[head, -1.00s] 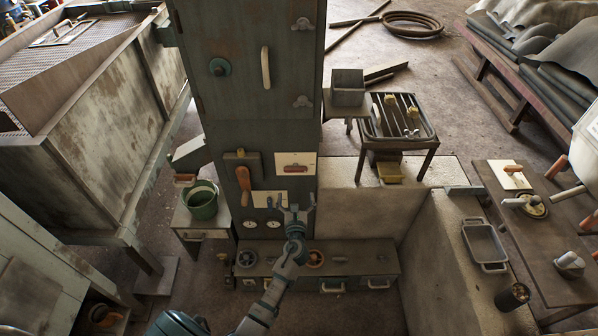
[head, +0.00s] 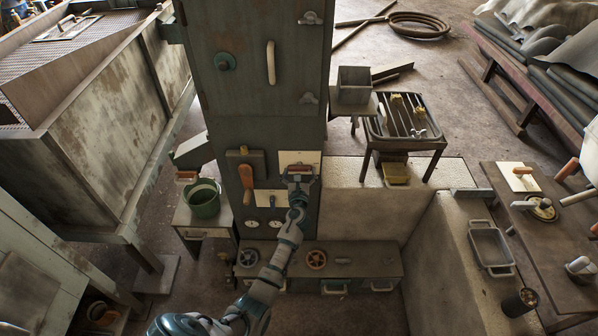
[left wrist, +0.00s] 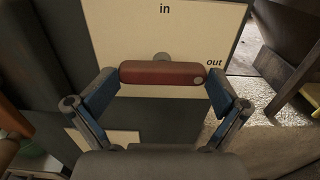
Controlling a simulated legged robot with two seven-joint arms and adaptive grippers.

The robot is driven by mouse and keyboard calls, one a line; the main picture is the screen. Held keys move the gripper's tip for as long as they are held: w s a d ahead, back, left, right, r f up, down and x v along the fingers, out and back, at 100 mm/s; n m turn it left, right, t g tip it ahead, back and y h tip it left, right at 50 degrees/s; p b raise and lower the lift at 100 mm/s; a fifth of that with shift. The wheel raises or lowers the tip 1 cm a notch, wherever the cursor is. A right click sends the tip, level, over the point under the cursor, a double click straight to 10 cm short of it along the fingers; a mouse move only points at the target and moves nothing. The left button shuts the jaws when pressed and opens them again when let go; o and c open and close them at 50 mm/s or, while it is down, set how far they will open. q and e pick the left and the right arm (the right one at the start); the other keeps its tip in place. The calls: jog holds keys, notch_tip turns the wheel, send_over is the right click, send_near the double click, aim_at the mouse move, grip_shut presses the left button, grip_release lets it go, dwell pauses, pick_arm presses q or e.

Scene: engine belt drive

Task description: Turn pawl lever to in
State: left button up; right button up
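The pawl lever's red-brown handle (left wrist: 165,73) lies level in the left wrist view, in front of a pale plate (left wrist: 120,25) lettered "in" above and "out" at the right. A round pivot (left wrist: 162,57) shows just behind it. The handle's right end is toward "out". My left gripper (left wrist: 164,80) has its fingers spread, one beside each end of the handle; I cannot tell whether they touch it. In the head view the left gripper (head: 300,176) is in front of the plate (head: 300,158) on the green cabinet and covers most of the lever. My right gripper is not in view.
An orange-handled lever (head: 246,177) stands left of the plate on the same cabinet (head: 222,115). A low concrete wall (head: 365,212) adjoins on the right.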

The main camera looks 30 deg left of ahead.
pick_arm(q)
jog(key=shift+w+r, duration=0.1)
jog(key=shift+r, duration=0.15)
jog(key=c, duration=0.4)
jog(key=shift+o, duration=0.2)
jog(key=shift+w+d, duration=0.1)
